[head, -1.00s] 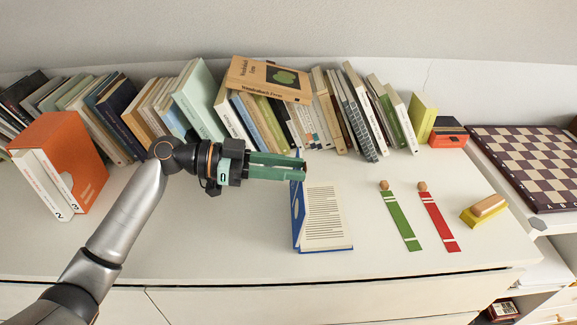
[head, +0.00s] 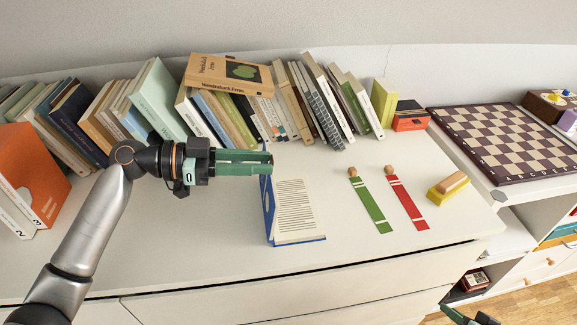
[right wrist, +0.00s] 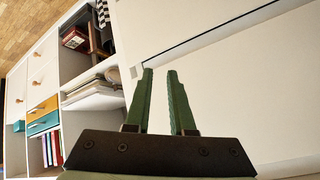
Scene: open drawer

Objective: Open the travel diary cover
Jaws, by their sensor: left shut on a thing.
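The travel diary (head: 296,207) lies open on the white dresser top, with a printed page facing up. Its blue cover (head: 268,212) stands steeply raised along the left side. My left gripper (head: 266,162) is at the cover's upper far edge, its green fingers shut on the cover. The exact contact is partly hidden by the fingers. My right gripper (right wrist: 160,74) shows in the right wrist view, open and empty, in front of the dresser. Part of it shows at the bottom right of the head view (head: 462,316).
A green bookmark (head: 372,205), a red bookmark (head: 408,206) and a yellow wood-backed block (head: 448,188) lie right of the diary. A row of books (head: 225,118) stands behind. A chessboard (head: 500,140) is at right. The dresser top in front of the diary is clear.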

